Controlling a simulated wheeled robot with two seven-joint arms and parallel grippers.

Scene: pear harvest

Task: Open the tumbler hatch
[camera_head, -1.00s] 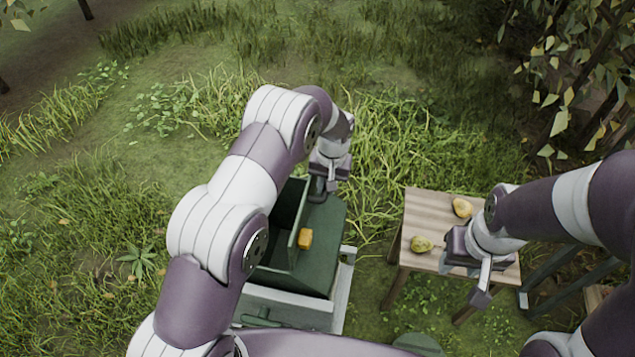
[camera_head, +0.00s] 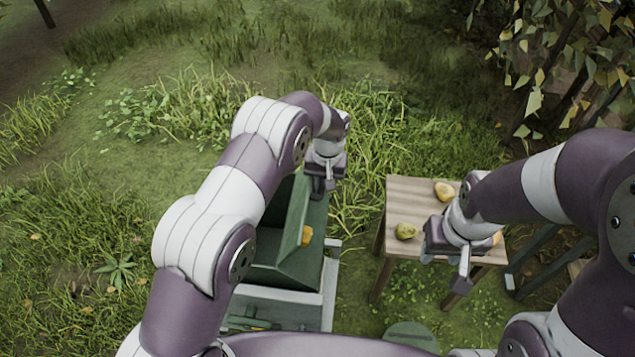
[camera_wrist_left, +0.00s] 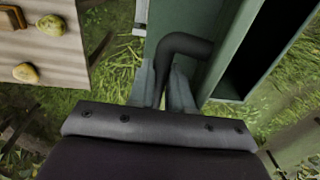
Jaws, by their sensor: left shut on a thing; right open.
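The tumbler (camera_head: 262,262) is a dark green box at lower centre in the head view, partly behind my left arm. Its green hatch (camera_head: 296,232) stands tilted, with a dark opening beside it and an orange-yellow block on it. My left gripper (camera_head: 322,190) is at the hatch's far end. In the left wrist view, its fingers (camera_wrist_left: 164,92) are shut on a dark bent handle (camera_wrist_left: 185,42) beside the green panel. The gripper's own body hides part of the grip. My right gripper (camera_head: 446,272) is open over the wooden table's front part, away from the tumbler.
The wooden table (camera_head: 408,190) stands right of the tumbler, with a green-yellow pear (camera_head: 406,231) and a yellow pear (camera_head: 444,191) on it. A pale frame (camera_head: 329,288) is under the tumbler. Leafy branches (camera_head: 560,60) hang at upper right. Grass lies behind.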

